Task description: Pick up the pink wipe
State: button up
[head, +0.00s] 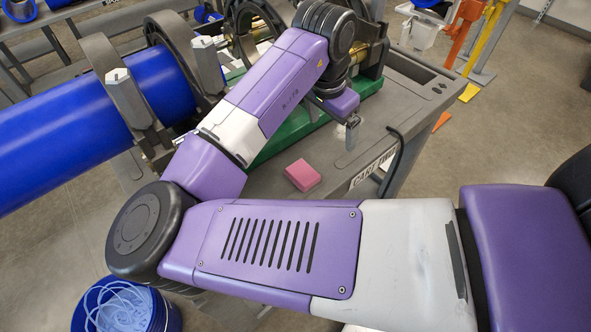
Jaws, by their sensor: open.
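The pink wipe (302,175) is a small, folded-looking pink block. It lies on the grey top of the cart (345,163), close to the cart's near edge. My gripper (352,132) is above the cart top, up and to the right of the wipe in the head view, and apart from it. It is open, with nothing visible between its fingers. Only a small part of the fingers shows below the purple hand. My arm crosses the picture and hides part of the cart.
A large blue pipe (70,120) sits in grey clamps at the left, with a green base (285,132) behind my arm. A black cable (392,160) hangs over the cart's edge. A blue bucket (82,318) stands on the floor. The cart top around the wipe is clear.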

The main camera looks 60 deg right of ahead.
aim_at(307, 169)
jog(key=a+y, duration=0.1)
jog(key=a, duration=0.1)
jog(key=w+a+y, duration=0.1)
jog(key=a, duration=0.1)
jog(key=w+a, duration=0.1)
jog(key=a, duration=0.1)
jog(key=shift+w+a+f+y, duration=0.1)
jog(key=shift+w+f+y, duration=0.2)
jog(key=shift+y, duration=0.1)
jog(key=shift+a+f, duration=0.2)
jog(key=shift+f, duration=0.05)
jog(key=f, duration=0.7)
jog(key=shift+s+f, duration=0.1)
jog(key=shift+s, duration=0.2)
jog(key=c, duration=1.4)
notch_tip(307, 169, up, 20)
jog(key=shift+r+p, duration=0.1)
jog(key=shift+p, duration=0.5)
